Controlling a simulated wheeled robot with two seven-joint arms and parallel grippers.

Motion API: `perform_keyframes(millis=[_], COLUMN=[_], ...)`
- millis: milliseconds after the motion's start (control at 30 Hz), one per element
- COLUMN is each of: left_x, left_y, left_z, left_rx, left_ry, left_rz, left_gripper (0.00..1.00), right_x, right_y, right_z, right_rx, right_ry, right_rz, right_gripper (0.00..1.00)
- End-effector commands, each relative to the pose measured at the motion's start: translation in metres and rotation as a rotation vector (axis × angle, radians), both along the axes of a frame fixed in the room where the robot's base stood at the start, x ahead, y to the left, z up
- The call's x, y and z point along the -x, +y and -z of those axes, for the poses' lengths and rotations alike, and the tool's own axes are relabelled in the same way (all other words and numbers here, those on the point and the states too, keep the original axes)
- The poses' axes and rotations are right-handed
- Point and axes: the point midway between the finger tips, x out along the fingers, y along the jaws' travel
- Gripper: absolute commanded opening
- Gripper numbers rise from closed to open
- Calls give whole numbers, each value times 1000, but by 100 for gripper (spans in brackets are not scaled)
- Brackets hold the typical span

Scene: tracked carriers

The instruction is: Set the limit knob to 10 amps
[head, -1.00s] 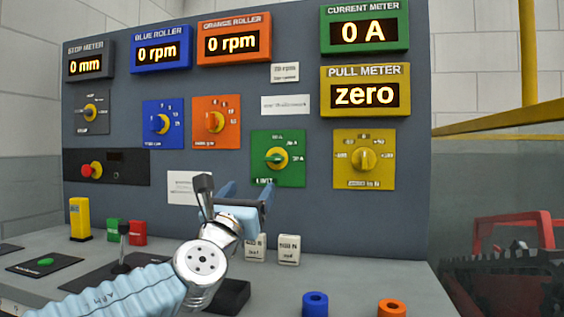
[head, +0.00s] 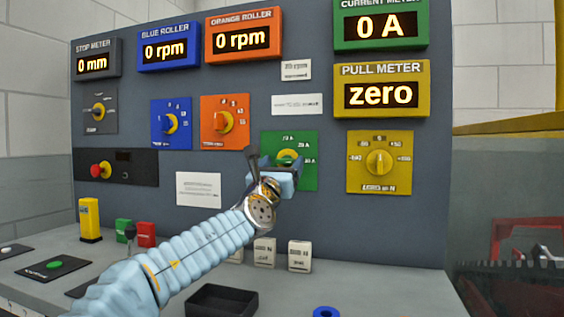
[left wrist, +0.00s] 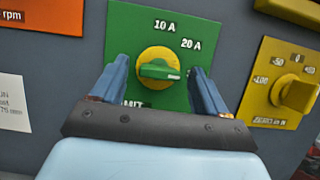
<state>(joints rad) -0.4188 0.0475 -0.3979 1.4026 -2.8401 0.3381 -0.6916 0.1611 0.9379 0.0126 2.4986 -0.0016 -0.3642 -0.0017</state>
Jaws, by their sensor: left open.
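The limit knob (head: 288,155) is green with a yellow ring, on a green plate (head: 309,181) marked 10 A at the top and 20 A to the right. In the left wrist view the knob (left wrist: 157,70) lies nearly level, its white mark at the right end, just below the 20 A label. My left gripper (head: 275,163) is open in front of the plate. Its fingers stand left and right of the knob in the left wrist view (left wrist: 158,75), not closed on it. The current meter (head: 381,28) reads 0 A. My right gripper is not in view.
The yellow pull knob (head: 379,162) is to the right; the orange knob (head: 224,121) and blue knob (head: 170,123) are to the left. Weight blocks (head: 299,256) and a black tray (head: 222,299) are on the desk below.

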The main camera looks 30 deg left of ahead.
Motion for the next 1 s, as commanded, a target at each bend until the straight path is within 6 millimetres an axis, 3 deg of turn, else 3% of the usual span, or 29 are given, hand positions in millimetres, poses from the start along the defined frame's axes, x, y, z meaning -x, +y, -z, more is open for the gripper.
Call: perform_keyframes(millis=[333,700,1000], left_x=[-4,-4,-4], left_y=[1,1,1], left_z=[-2,-2,-1], left_rx=[0,0,41], left_ry=[0,0,-9], left_rz=[0,0,0], left_gripper=[73,18,18], right_x=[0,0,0], right_y=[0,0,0], right_z=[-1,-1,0], right_rx=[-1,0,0], right_ry=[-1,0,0], right_rz=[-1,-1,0], right_gripper=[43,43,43])
